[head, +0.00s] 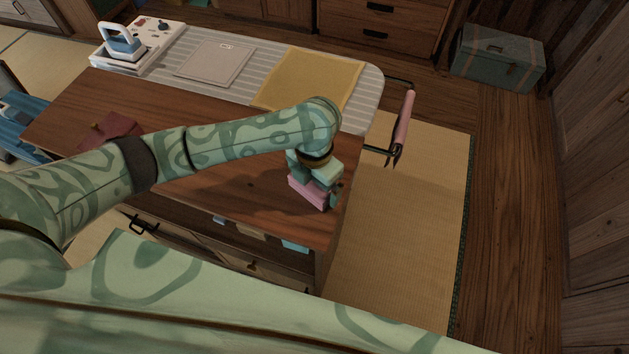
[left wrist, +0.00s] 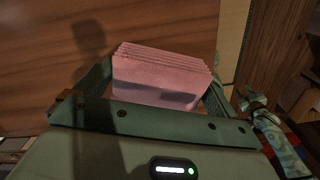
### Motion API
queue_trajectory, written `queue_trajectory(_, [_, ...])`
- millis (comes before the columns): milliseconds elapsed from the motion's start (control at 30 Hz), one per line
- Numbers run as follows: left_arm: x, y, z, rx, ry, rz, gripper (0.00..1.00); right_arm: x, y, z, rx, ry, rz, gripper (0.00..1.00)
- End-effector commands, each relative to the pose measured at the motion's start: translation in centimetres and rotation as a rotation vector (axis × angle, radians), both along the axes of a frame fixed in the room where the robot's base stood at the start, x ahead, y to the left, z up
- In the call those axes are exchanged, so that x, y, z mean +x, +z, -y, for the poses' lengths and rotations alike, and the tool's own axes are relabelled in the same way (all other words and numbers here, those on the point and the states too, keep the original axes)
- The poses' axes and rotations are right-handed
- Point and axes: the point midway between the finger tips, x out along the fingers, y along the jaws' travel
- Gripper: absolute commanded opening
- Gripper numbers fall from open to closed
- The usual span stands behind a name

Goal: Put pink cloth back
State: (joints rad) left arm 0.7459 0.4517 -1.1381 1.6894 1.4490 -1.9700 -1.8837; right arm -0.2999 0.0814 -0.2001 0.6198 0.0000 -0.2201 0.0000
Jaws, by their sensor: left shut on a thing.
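The pink cloth (head: 308,193) is a folded, layered block near the right front corner of the brown wooden table top. My left gripper (head: 318,179) points down and is shut on it. In the left wrist view the pink cloth (left wrist: 160,76) lies between the two fingers, its folded layers showing along the far edge. Wooden table top shows beyond it; I cannot tell whether the cloth touches the wood. My right gripper is not in view.
Teal cloth (head: 296,246) and other folded colours show in an open space below the front edge. A dark red cloth (head: 108,130), yellow cloth (head: 308,80), grey board (head: 215,61) and iron (head: 124,42) occupy the top. A rail with a pink piece (head: 404,122) juts right.

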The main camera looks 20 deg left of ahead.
Motion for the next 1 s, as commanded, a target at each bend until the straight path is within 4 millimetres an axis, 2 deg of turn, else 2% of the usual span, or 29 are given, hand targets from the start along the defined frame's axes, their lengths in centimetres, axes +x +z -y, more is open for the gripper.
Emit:
queue_trajectory(267, [0.0, -0.1, 0.0, 0.001, 0.000, 0.000, 0.77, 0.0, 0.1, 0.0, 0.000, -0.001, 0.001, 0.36])
queue_trajectory(300, [0.0, -0.1, 0.0, 0.001, 0.000, 0.000, 1.00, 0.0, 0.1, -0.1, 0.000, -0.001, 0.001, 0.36])
queue_trajectory(567, [0.0, 0.1, 0.0, 0.000, 0.000, 0.002, 1.00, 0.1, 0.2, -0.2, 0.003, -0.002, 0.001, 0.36])
queue_trajectory(667, [0.1, 1.4, 0.0, 0.000, 0.000, 0.004, 1.00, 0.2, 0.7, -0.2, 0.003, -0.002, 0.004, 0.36])
queue_trajectory(1000, [0.2, 9.3, 0.0, 0.002, 0.000, 0.008, 1.00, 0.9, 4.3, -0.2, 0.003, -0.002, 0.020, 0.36])
